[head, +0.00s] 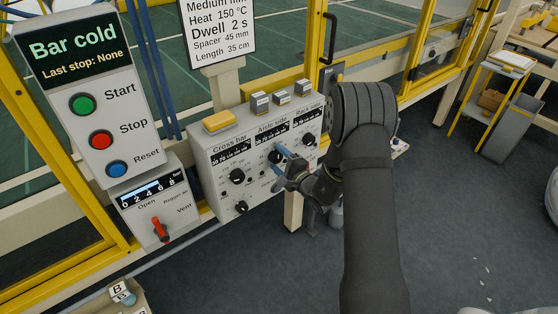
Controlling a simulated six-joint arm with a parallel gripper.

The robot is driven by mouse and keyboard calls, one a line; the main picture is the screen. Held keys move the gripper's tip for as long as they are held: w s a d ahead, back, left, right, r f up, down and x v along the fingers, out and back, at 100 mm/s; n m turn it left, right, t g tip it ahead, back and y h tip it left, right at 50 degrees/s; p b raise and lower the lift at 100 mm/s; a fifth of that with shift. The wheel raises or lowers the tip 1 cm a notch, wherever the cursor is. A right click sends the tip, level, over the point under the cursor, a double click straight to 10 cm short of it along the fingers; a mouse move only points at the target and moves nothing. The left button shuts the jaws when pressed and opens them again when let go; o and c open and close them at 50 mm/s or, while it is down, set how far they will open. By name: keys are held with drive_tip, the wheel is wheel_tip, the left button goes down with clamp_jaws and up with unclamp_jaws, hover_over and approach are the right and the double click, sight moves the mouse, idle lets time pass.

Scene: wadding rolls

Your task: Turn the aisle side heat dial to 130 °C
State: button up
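The black upper Aisle side dial (274,157) sits below that column's dark scale (272,137). Its pointer and setting are too small to read. The lower part of this column is largely hidden by my gripper. Nothing shows held between the fingers.
The Cross bar column has an upper dial (237,176) and a lower dial (241,207). A sign (217,28) reads Heat 150 °C. The Start/Stop/Reset panel (90,100) and red-handled vent box (160,230) stand left.

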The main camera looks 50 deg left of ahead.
drive_tip(key=d, duration=1.7)
drive_tip(key=shift+d, duration=0.2)
drive_tip(key=a, duration=1.7)
drive_tip(key=shift+a, duration=0.25)
drive_tip(key=shift+d, duration=0.1)
